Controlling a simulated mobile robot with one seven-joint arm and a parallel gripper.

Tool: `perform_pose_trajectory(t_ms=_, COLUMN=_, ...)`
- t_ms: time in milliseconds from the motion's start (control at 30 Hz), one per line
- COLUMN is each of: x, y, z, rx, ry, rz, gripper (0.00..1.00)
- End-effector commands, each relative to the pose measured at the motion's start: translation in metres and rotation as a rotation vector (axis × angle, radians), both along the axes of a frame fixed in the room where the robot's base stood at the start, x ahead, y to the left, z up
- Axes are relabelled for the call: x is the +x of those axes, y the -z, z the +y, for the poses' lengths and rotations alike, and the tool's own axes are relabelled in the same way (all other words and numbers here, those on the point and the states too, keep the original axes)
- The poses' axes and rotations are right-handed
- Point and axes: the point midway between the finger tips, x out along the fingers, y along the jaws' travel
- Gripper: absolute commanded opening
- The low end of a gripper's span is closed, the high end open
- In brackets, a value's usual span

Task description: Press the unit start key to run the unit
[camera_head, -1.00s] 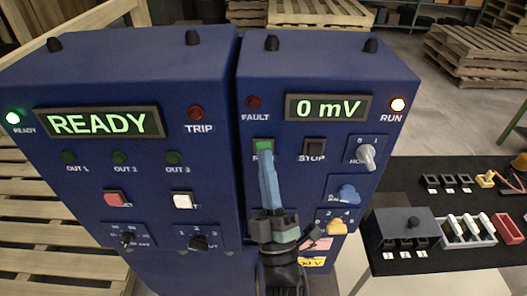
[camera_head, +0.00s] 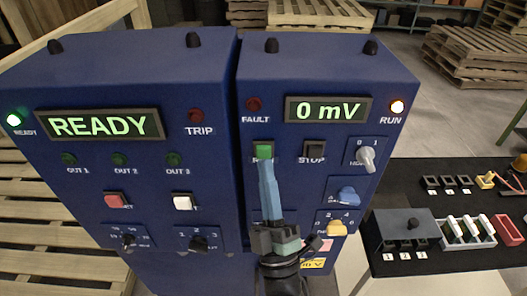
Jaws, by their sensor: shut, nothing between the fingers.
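The right blue unit (camera_head: 320,89) carries a green key (camera_head: 264,151) below its FAULT lamp, with its label mostly hidden behind my gripper. My gripper (camera_head: 265,165) is shut and empty. Its light blue fingertips are just below the green key and overlap its lower edge in this view; I cannot tell whether they touch it. The black STOP key (camera_head: 314,149) is to the right. The RUN lamp (camera_head: 397,106) glows, the FAULT lamp (camera_head: 253,104) is dull red, and the display (camera_head: 328,108) reads 0 mV.
The left blue unit's display (camera_head: 101,123) reads READY and its READY lamp (camera_head: 13,120) is lit. A rotary knob (camera_head: 367,158) and blue and yellow knobs sit right of my gripper. A black table (camera_head: 464,184) with small parts stands at the right. Pallets (camera_head: 480,56) lie behind.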

Motion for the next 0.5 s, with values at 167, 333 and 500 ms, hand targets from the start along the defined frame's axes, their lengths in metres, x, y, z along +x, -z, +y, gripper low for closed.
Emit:
perform_pose_trajectory(t_ms=167, x=-0.002, y=0.0, z=0.0, rx=0.0, ry=0.0, rz=0.0, gripper=0.0)
perform_pose_trajectory(t_ms=333, x=-0.017, y=0.0, z=0.0, rx=0.0, ry=0.0, rz=0.001, gripper=0.0)
perform_pose_trajectory(t_ms=500, x=-0.034, y=0.0, z=0.0, rx=-0.001, ry=0.0, rz=0.003, gripper=0.0)
